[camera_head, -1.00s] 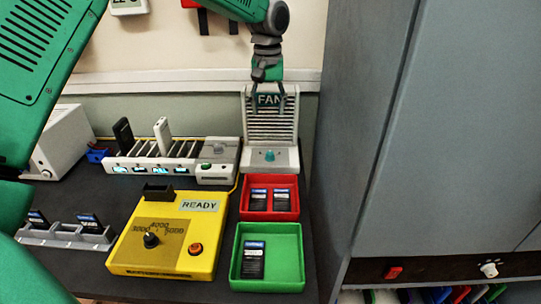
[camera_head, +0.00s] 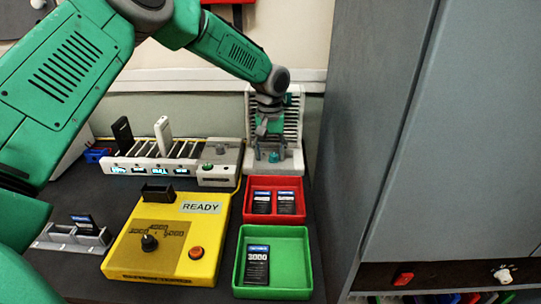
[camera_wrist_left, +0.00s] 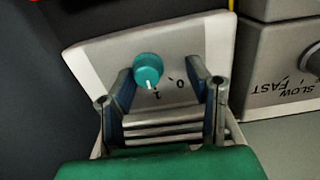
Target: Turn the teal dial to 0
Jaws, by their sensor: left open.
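The teal dial (camera_wrist_left: 148,68) sits on the pale front plate of the fan unit (camera_wrist_left: 90,45). Its white pointer mark is turned toward the 1, and the 0 is printed to the right of the 1. In the head view the dial (camera_head: 274,156) shows low on the fan unit (camera_head: 291,160), partly behind my gripper. My left gripper (camera_head: 268,142) hangs over it, pointing down. In the left wrist view its open fingers (camera_wrist_left: 161,68) stand to either side of the dial, the left one closer; I cannot tell whether either touches. My right gripper is not in view.
A red tray (camera_head: 275,181) and a green tray (camera_head: 274,233) hold dark modules in front of the fan. A yellow READY box (camera_head: 200,232) and a slotted rack (camera_head: 180,172) stand to the left. A grey cabinet (camera_head: 430,130) closes off the right.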

